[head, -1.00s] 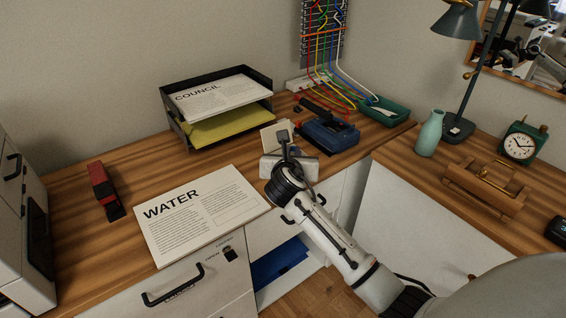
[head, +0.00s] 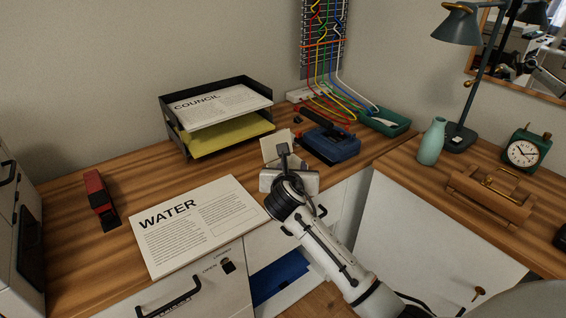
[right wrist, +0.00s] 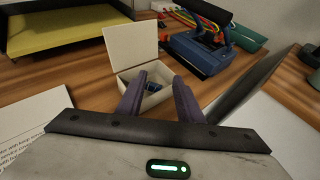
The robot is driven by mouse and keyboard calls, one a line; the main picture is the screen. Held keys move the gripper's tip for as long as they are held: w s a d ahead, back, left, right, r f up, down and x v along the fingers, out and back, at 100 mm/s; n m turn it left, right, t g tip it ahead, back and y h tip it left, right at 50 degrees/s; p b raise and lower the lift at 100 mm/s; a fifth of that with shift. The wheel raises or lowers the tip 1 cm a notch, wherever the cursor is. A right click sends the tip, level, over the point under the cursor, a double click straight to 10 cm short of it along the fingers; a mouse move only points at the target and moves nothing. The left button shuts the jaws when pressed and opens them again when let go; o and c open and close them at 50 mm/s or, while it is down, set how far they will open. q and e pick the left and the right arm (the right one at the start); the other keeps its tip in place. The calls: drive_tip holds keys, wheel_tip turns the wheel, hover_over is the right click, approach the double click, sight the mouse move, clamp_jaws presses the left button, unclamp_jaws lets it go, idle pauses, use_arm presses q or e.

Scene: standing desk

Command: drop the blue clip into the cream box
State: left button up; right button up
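The cream box (right wrist: 134,68) stands on the desk with its lid up, straight ahead in the right wrist view. A small dark blue piece, seemingly the blue clip (right wrist: 153,87), lies inside it. In the head view the box (head: 272,147) shows partly behind my right gripper (head: 284,151), and its inside is hidden there. My right gripper (right wrist: 159,97) is open, with its two purple fingers apart over the near side of the box and nothing held between them. My left gripper is not in view.
A blue hole punch (head: 330,144) and a green tray (head: 384,121) stand right of the box. A black letter tray (head: 178,140) is behind left. A WATER sheet (head: 200,226) and a red stapler (head: 101,200) lie left. Bare desk shows between them.

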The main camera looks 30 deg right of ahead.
drive_tip(key=p+v, duration=0.2)
drive_tip(key=v, duration=0.8)
drive_tip(key=shift+s, duration=0.15)
drive_tip(key=shift+a, duration=0.1)
drive_tip(key=s+a+f+m+g+y, duration=0.4)
drive_tip(key=s+f+m+y, duration=0.1)
drive_tip(key=s+f+m, duration=0.85)
drive_tip(key=s+a+m+g+y, duration=0.2)
drive_tip(key=s+a+m, duration=0.1)
drive_tip(key=s+m, duration=0.4)
drive_tip(key=s+a+m+g+y, duration=0.1)
drive_tip(key=s+a+m, duration=0.2)
drive_tip(key=s+m, duration=0.45)
drive_tip(key=w+a+f+n+t+y, duration=0.1)
drive_tip(key=a+f+t, duration=0.4)
drive_tip(key=f, duration=0.6)
drive_tip(key=shift+w+a+n+y, duration=0.4)
drive_tip(key=shift+w+a+y, duration=0.2)
drive_tip(key=shift+w+y, duration=0.5)
drive_tip(key=shift+w, duration=0.2)
